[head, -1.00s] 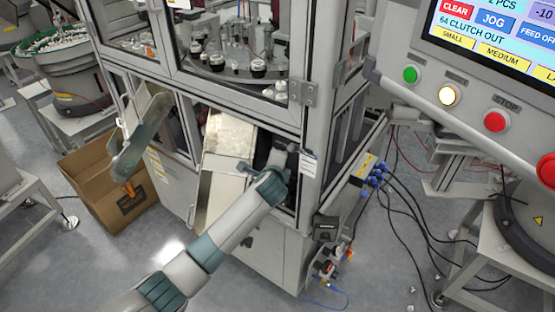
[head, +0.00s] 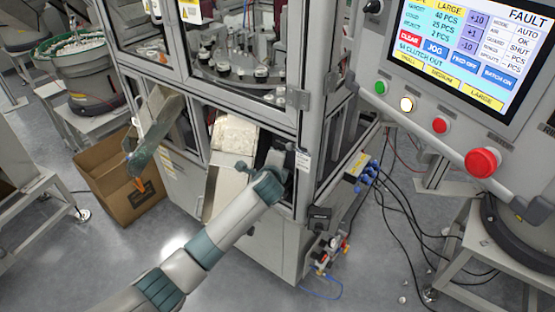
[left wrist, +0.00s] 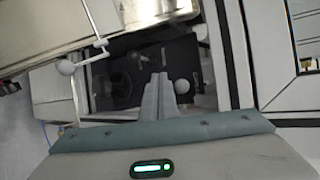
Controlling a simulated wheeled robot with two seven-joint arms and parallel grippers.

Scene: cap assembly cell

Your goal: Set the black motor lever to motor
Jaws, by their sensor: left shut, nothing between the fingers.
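My left gripper (left wrist: 158,97) is shut and empty, its grey fingers pointing into a dark opening low in the machine cabinet. In the head view, my left gripper (head: 275,158) is at that opening, largely merged with the shadow. Another pale ball (left wrist: 67,67) on a thin rod is at the left. I cannot tell which one, if either, belongs to the black motor lever. My right gripper is out of view.
A cardboard box (head: 125,190) stands on the floor at the left. The control panel screen (head: 465,50) reads FAULT; a red button (head: 482,162) is below.

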